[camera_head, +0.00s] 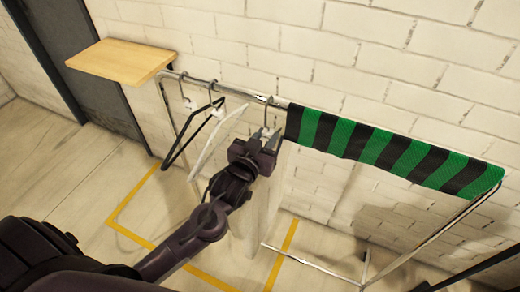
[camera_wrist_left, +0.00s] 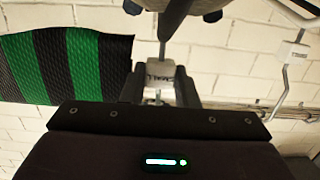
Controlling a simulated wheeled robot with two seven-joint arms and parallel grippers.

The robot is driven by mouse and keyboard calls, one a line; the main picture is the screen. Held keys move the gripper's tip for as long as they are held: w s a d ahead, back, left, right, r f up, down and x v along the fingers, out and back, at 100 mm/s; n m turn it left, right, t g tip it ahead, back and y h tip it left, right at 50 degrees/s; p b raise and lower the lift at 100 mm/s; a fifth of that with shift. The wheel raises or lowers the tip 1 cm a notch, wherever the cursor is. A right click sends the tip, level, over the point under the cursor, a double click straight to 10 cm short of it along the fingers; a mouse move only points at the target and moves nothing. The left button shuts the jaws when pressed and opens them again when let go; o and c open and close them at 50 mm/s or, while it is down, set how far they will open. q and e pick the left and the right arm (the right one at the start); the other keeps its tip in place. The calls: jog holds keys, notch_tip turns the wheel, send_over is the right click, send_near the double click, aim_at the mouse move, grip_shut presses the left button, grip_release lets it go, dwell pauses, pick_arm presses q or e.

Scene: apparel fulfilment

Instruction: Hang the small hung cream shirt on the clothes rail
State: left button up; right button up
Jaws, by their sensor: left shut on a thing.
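The cream shirt (camera_head: 262,212) hangs below my left gripper (camera_head: 264,140), mostly hidden behind the gripper and arm. My left gripper is shut on the neck of its hanger, at a white block with dark lettering (camera_wrist_left: 158,72) in the left wrist view. A little of the cream cloth (camera_wrist_left: 208,10) shows at the top of that view. The hanger's hook (camera_head: 266,112) rises from the jaws to the clothes rail (camera_head: 228,89). I cannot tell whether the rail bears its weight. My right gripper is not in view.
A black hanger (camera_head: 186,140) and a white hanger (camera_head: 212,142) hang on the rail left of my gripper. Green-and-black striped cloth (camera_head: 390,150) covers the rail to the right. A wooden shelf (camera_head: 122,61) is at upper left. A short bare stretch of rail lies between hangers and cloth.

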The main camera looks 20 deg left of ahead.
pick_arm(q)
jog(key=w+b, duration=0.1)
jog(key=w, duration=0.1)
jog(key=w+f+b, duration=0.1)
jog(key=w, duration=0.1)
jog(key=shift+w, duration=0.25)
jog(key=shift+d+f+b, duration=0.1)
jog(key=shift+f+b, duration=0.4)
jog(key=shift+f, duration=0.05)
jog(key=shift+s+f, duration=0.1)
jog(key=shift+f, duration=0.1)
jog(key=o, duration=1.1)
jog(key=shift+c, duration=0.2)
jog(key=shift+f, duration=0.15)
